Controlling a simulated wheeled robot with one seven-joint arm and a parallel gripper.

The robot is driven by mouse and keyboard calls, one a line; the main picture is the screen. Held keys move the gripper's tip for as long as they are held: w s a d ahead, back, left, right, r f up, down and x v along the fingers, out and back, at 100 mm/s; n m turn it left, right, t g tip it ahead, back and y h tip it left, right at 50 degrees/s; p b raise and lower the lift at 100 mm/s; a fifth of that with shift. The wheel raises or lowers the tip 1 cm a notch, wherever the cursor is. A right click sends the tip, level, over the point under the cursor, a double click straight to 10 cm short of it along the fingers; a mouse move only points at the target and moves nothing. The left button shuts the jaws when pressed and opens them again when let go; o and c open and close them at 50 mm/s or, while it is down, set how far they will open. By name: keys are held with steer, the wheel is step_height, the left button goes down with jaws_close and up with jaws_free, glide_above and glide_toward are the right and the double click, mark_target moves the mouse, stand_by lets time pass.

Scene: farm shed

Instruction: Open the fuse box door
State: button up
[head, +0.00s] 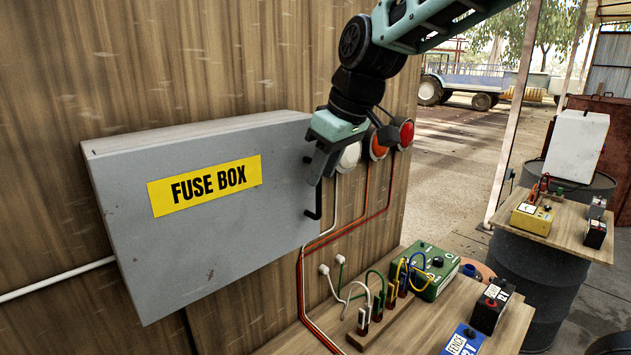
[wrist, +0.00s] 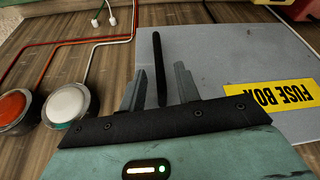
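The grey fuse box (head: 215,240) hangs on the wooden wall with a yellow "FUSE BOX" label on its shut door. A black bar handle (head: 318,200) stands near the door's right edge; it also shows in the wrist view (wrist: 157,60). My gripper (head: 317,172) is at the upper part of the handle. In the wrist view my gripper (wrist: 160,80) has its two fingers apart, one on each side of the handle bar, with gaps showing. The handle's upper end is hidden behind my gripper in the head view.
White (head: 349,157), orange (head: 376,145) and red (head: 405,133) round lamps sit on the wall right of the box, close to my gripper. Wires run down to a wooden bench (head: 410,325) with plugs and a green box (head: 432,270).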

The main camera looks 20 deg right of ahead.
steer(key=shift+p+x, duration=0.45)
steer(key=shift+x, duration=1.95)
jaws_close()
